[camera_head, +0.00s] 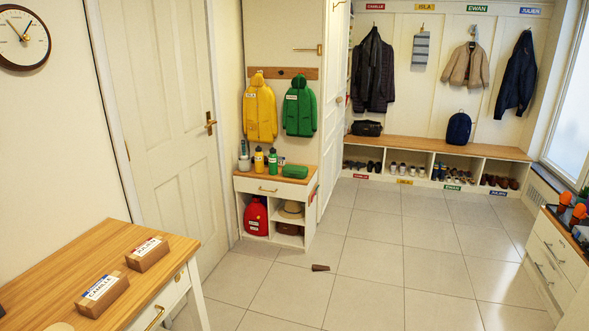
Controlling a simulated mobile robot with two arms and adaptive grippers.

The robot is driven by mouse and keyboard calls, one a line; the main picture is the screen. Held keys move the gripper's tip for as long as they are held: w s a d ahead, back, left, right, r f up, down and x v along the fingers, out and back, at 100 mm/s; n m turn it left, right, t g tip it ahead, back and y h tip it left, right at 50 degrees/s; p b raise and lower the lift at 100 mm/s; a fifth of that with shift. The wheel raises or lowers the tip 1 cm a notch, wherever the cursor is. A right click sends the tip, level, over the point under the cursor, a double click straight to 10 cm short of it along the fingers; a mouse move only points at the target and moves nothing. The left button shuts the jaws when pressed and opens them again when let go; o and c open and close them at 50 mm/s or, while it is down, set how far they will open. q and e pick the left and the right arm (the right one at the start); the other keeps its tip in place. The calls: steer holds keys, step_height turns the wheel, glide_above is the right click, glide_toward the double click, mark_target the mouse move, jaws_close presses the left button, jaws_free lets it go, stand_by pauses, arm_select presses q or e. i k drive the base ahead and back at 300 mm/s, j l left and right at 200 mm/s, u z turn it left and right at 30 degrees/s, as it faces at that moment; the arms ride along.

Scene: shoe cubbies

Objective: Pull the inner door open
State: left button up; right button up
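A white panelled door (165,110) stands in the left wall and looks shut in its frame. Its brass lever handle (210,122) is on the right edge. A second tall white door or panel (334,110) shows at a steep angle near the middle, beside the low cubby unit. I cannot tell from a label which one is the inner door. Neither of my grippers is in view, and nothing is seen touching either door.
A wooden-topped table (75,262) with labelled blocks stands at the front left, near the left door. A cubby unit (275,186) with bottles stands right of that door. A small brown wedge (320,268) lies on the tiles. The middle floor is otherwise clear. A white drawer cabinet (556,258) is at the right.

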mark_target(157, 50)
steer(key=i, duration=2.65)
